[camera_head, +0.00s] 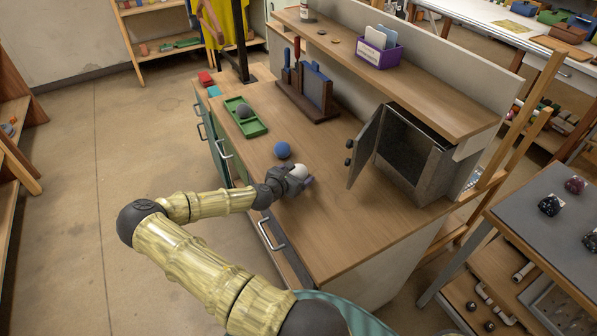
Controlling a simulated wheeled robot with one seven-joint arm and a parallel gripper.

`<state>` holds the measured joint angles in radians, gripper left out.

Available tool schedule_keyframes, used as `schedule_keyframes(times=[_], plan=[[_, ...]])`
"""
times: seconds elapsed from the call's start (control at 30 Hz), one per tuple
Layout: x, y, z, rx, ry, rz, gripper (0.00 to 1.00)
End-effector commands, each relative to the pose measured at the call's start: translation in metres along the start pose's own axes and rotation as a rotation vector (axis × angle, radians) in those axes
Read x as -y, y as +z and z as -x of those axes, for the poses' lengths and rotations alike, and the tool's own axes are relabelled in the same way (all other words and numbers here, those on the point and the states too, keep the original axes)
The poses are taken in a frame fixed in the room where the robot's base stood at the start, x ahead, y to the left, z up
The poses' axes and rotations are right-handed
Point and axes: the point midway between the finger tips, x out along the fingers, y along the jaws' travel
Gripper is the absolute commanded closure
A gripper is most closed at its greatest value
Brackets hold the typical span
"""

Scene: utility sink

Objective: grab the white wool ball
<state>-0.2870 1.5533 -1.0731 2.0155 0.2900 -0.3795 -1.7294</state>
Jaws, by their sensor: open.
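The white wool ball (299,172) lies on the wooden counter, right at the end of my arm. My gripper (301,181) is at the ball, with dark fingers around its near side. The jaws are open. The gripper hides the lower part of the ball, and I cannot tell whether the fingers touch it. A blue ball (282,150) sits on the counter just behind the gripper.
A green tray (258,128) holding a grey ball (244,111) lies farther back on the counter (350,240). A metal box (408,160) with its door (366,148) open stands to the right. A wooden rack (308,98) stands behind. The counter's front right is clear.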

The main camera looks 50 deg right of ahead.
Motion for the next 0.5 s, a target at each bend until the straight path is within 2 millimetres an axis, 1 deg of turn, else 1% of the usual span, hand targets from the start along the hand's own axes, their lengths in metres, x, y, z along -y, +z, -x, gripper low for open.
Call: schedule_keyframes(times=[0.43,0.47,0.5], plan=[[0.0002,-0.0002,0.0004,0.000,0.000,0.000,0.20],[0.0002,-0.0002,0.0004,0.000,0.000,0.000,0.22],[0.0002,-0.0002,0.0004,0.000,0.000,0.000,0.30]])
